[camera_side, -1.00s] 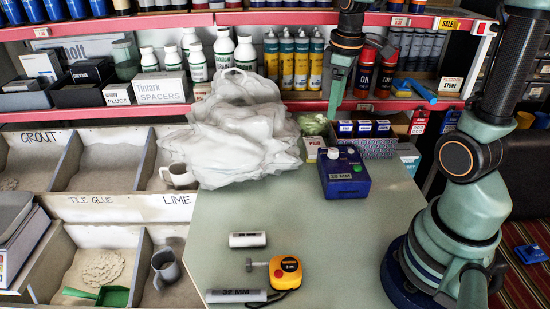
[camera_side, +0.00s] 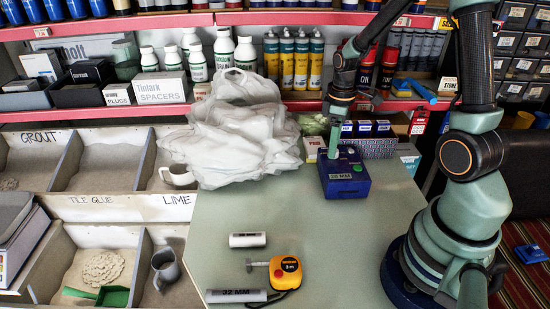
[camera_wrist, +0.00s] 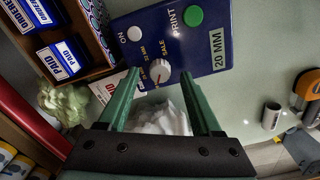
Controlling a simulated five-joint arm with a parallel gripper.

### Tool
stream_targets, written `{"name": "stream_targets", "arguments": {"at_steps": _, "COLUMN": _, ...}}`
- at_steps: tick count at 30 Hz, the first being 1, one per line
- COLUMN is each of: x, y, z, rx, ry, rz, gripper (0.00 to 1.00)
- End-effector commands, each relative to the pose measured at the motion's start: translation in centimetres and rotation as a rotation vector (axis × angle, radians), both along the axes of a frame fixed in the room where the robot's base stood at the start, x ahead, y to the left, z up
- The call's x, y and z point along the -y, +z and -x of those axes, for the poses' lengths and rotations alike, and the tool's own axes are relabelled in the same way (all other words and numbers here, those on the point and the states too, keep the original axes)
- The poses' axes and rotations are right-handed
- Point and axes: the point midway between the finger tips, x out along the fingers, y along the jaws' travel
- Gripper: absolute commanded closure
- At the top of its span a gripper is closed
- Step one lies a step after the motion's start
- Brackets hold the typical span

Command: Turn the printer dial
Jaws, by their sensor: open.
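The blue label printer (camera_side: 347,189) stands on the grey-green worktop, below the red shelf. In the wrist view its top face (camera_wrist: 219,35) carries a white dial (camera_wrist: 161,70), a green PRINT button (camera_wrist: 193,16), a white ON button (camera_wrist: 134,33) and a "20 MM" label. Small markings surround the dial. My gripper (camera_side: 334,156) is low over the left part of the printer and hides the dial in the side view. In the wrist view my gripper (camera_wrist: 160,77) is open, with a green finger on either side of the dial. I cannot tell whether either finger touches it.
A white plastic bag heap (camera_side: 240,135) stands left of the printer. Small boxes (camera_side: 366,128) stand close behind it. A yellow tape measure (camera_side: 286,271) and pale cylinders (camera_side: 248,240) lie at the front. The worktop's middle is clear.

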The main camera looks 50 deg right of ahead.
Motion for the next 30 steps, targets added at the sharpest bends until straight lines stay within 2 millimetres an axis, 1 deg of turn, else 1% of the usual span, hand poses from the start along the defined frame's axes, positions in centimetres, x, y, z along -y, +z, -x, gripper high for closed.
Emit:
{"name": "stream_targets", "arguments": {"at_steps": 1, "x": -0.03, "y": -0.52, "z": 0.06, "rx": -0.003, "ry": 0.0, "rz": -0.001, "gripper": 0.34}}
{"name": "stream_targets", "arguments": {"at_steps": 4, "x": -0.03, "y": -1.01, "z": 0.04, "rx": -0.001, "ry": 0.0, "rz": -0.001, "gripper": 0.34}}
{"name": "stream_targets", "arguments": {"at_steps": 13, "x": -0.01, "y": -1.2, "z": 0.02, "rx": 0.0, "ry": 0.0, "rz": 0.0, "gripper": 0.34}}
{"name": "stream_targets", "arguments": {"at_steps": 14, "x": -0.01, "y": -1.19, "z": 0.02, "rx": 0.0, "ry": 0.0, "rz": 0.0, "gripper": 0.42}}
{"name": "stream_targets", "arguments": {"at_steps": 15, "x": -0.01, "y": -1.19, "z": 0.02, "rx": 0.0, "ry": 0.0, "rz": 0.0, "gripper": 0.57}}
{"name": "stream_targets", "arguments": {"at_steps": 17, "x": -0.01, "y": -1.18, "z": 0.02, "rx": 0.0, "ry": 0.0, "rz": 0.0, "gripper": 0.8}}
{"name": "stream_targets", "arguments": {"at_steps": 18, "x": -0.01, "y": -1.18, "z": 0.02, "rx": 0.0, "ry": 0.0, "rz": 0.0, "gripper": 0.95}}
{"name": "stream_targets", "arguments": {"at_steps": 19, "x": -0.01, "y": -1.18, "z": 0.02, "rx": 0.0, "ry": 0.0, "rz": 0.0, "gripper": 1.0}}
{"name": "stream_targets", "arguments": {"at_steps": 26, "x": -0.01, "y": -1.16, "z": 0.02, "rx": 0.0, "ry": -0.01, "rz": 0.0, "gripper": 1.0}}
{"name": "stream_targets", "arguments": {"at_steps": 30, "x": 0.0, "y": -1.15, "z": 0.01, "rx": 0.0, "ry": -0.046, "rz": 0.0, "gripper": 1.0}}
